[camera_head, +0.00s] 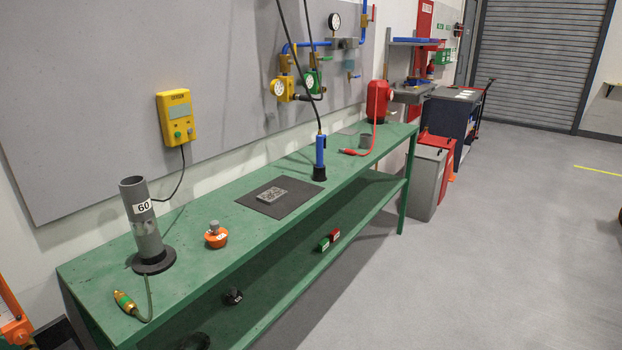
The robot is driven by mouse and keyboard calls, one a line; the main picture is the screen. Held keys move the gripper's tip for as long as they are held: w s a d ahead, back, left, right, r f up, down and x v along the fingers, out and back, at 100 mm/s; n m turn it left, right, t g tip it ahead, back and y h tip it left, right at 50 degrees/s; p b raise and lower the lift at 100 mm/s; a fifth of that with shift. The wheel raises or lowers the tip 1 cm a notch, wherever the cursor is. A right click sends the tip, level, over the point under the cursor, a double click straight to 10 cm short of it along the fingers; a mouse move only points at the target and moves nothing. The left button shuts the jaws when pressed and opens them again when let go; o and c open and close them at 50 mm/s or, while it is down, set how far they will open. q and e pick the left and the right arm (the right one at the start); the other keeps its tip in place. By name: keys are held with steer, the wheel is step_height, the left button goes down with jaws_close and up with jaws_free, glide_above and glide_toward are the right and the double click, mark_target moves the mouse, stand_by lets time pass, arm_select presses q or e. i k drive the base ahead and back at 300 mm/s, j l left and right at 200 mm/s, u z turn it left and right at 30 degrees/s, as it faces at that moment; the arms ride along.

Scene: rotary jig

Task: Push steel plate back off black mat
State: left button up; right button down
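The steel plate (272,194) is a small grey rectangle with markings on its top face. It lies flat on the black mat (290,209), near the middle, with bare mat around it. The mat lies on the green workbench (213,270), beside the grey wall panel. Neither of my grippers shows in the head view, so nothing of mine is seen touching the plate or mat.
A grey cylinder marked 60 (143,222) and an orange knobbed object (216,235) stand left of the mat. A blue tool (320,155) hangs or stands at its right. The yellow wall box's (176,117) cable runs down behind the bench objects.

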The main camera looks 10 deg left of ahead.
mark_target(273, 194)
steer(key=i+u, duration=0.1)
steer(key=i, duration=0.45)
steer(key=i+l, duration=0.15)
steer(key=i, duration=0.4)
steer(key=u, duration=0.05)
